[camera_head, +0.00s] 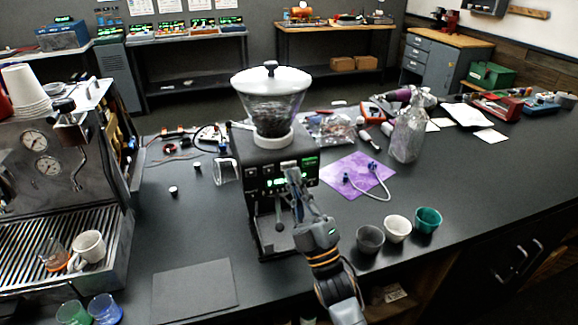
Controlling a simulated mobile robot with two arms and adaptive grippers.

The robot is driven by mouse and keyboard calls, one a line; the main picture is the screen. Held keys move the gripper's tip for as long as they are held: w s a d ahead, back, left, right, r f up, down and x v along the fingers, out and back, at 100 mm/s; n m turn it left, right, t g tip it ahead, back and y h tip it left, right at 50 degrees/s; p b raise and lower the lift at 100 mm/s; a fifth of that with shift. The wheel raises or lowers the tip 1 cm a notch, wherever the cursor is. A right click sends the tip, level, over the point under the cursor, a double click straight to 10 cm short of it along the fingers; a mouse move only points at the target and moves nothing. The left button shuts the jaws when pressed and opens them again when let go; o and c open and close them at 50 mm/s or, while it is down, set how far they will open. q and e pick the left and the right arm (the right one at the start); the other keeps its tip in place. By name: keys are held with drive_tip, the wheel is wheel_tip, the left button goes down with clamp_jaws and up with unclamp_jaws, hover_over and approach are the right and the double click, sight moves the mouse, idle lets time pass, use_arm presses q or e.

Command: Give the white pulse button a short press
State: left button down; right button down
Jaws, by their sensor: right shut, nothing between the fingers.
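The grinder (252,160) stands on the dark counter, with a clear hopper (270,105) of dark beans under a white lid. Its front panel (268,183) has green lit displays and small controls. My right gripper (292,172) is shut and empty, with its fingertips at the right part of this panel. I cannot tell whether the tips touch it. I cannot make out the white pulse button; the fingers cover part of the panel. My left gripper is not in view.
An espresso machine (40,160) stands at the left. Three small cups, grey (370,240), white (397,229) and teal (428,220), stand right of my right arm. A purple mat (345,170) and a glass bottle (407,135) are behind them. A dark mat (195,289) lies front left.

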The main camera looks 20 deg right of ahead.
drive_tip(key=shift+w, duration=0.15)
drive_tip(key=shift+w, duration=0.3)
drive_tip(key=shift+w+b, duration=0.35)
idle(0.5)
drive_tip(key=shift+s, duration=0.1)
idle(2.1)
drive_tip(key=shift+s, duration=0.75)
drive_tip(key=s+p, duration=0.1)
drive_tip(key=s, duration=0.4)
drive_tip(key=shift+d+p, duration=0.1)
drive_tip(key=shift+p, duration=0.25)
